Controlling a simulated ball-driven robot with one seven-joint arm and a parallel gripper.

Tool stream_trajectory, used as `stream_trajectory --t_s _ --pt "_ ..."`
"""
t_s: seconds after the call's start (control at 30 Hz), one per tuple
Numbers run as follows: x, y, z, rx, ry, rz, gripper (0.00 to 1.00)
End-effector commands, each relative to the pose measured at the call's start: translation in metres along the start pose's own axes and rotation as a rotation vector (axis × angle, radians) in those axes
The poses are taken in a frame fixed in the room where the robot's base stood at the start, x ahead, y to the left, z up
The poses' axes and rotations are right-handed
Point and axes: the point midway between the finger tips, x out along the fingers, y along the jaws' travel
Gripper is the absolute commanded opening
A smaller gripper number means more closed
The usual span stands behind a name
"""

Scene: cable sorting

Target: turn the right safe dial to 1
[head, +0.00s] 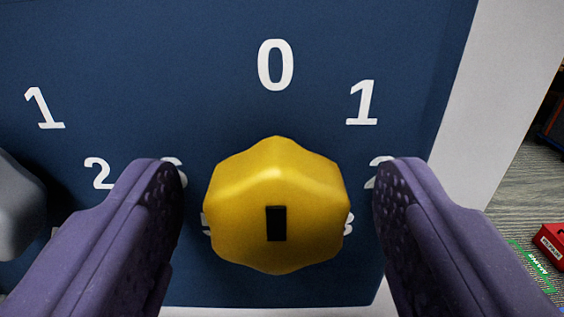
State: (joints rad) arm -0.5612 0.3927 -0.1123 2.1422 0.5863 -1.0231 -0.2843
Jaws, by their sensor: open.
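The right safe dial (270,195) is a yellow, lobed knob on a dark blue panel (200,60). It sits in the lower middle of the head view. A black slot mark (276,223) shows on its face, below the centre. A white 0 (276,65) is printed above the knob and a white 1 (362,102) is up and to its right. Other numbers around it are partly hidden by the knob and the fingers. My gripper (277,190) is open, with one purple finger on each side of the knob and a visible gap on both sides.
A grey knob (18,210) is partly in view at the left edge, with its own white 1 and 2 beside it. A pale border (500,80) runs along the panel's right side. A red object (551,245) lies on the wood-look floor at lower right.

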Motion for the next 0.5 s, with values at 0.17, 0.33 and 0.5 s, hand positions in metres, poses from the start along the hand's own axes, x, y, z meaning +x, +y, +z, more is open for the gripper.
stream_trajectory --t_s 0.17,0.33,0.5 --pt "0.0012 0.0 -0.0004 0.0 0.0 0.0 0.69" --pt "0.001 -0.0002 -0.0004 0.0 0.0 -0.001 0.43" --pt "0.0009 -0.0002 -0.0004 0.0 0.0 -0.001 0.14"
